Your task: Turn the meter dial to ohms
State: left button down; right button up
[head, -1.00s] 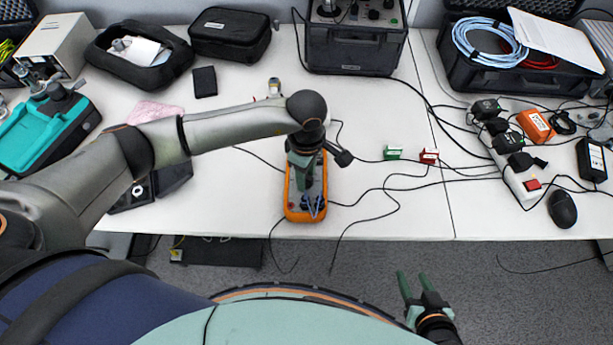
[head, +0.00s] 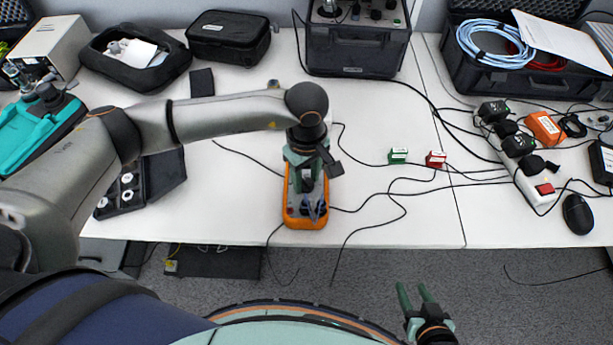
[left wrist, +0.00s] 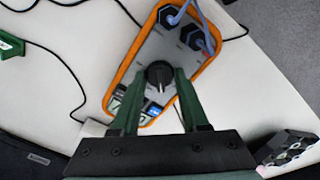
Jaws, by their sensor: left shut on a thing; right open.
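The meter (head: 306,219) is an orange-rimmed handheld unit with a grey face, lying on the white table near its front edge. In the left wrist view the meter (left wrist: 156,48) shows its black round dial (left wrist: 158,73) and two black plugs with blue leads. My left gripper (head: 307,183) is over the meter from above. In the left wrist view the left gripper (left wrist: 158,78) has its green fingers on either side of the dial, shut on it. The dial's pointer setting cannot be read. My right gripper (head: 418,290) is open and empty, over the floor in front of the table.
A green block (head: 397,156) and a red block (head: 436,159) stand right of the meter, among black cables. A white power strip (head: 530,187) and a mouse (head: 577,214) lie further right. A black case (head: 357,52) stands behind. An open tray (head: 163,180) lies left.

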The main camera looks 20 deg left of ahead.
aim_at(307, 181)
pick_arm(q)
jog(key=shift+c, duration=2.1)
grip_release()
jog(key=shift+r, duration=0.15)
notch_tip(307, 181, up, 12)
jog(key=shift+r, duration=0.2)
